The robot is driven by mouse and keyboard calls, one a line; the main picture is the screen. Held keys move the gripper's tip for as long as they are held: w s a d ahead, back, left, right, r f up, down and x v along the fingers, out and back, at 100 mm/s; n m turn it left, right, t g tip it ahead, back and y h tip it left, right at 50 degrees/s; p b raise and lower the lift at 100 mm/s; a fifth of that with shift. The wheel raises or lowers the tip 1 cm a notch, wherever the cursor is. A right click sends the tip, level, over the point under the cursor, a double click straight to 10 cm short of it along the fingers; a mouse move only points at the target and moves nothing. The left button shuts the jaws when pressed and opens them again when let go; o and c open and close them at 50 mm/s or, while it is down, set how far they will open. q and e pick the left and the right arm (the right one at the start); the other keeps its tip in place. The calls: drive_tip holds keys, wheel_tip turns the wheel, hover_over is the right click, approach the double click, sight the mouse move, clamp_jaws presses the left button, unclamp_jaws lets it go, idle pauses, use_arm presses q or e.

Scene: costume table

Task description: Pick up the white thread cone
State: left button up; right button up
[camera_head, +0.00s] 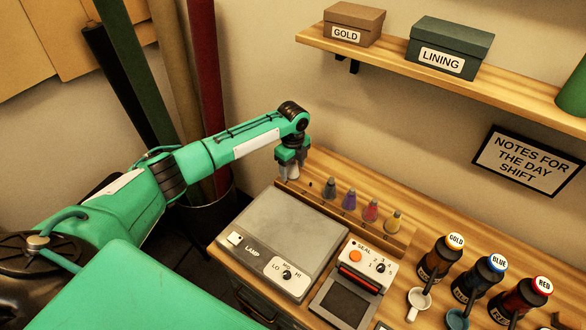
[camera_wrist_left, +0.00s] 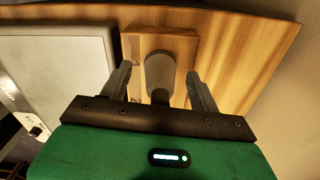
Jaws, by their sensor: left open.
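The white thread cone (camera_wrist_left: 160,72) shows pale grey between the two fingers of my left gripper (camera_wrist_left: 158,75) in the wrist view. The fingers are open, with a gap to the cone on each side. In the head view my left gripper (camera_head: 290,172) points down over the far left end of the wooden cone rack (camera_head: 402,241). It mostly hides the white cone there. My right gripper is not in view.
A lamp box (camera_head: 290,235) and a seal device (camera_head: 362,272) sit in front. Labelled bottles (camera_head: 437,262) stand at right.

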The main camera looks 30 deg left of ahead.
use_arm(q)
drive_tip(key=c, duration=1)
drive_tip(key=shift+c, duration=0.3)
drive_tip(key=shift+r, duration=0.15)
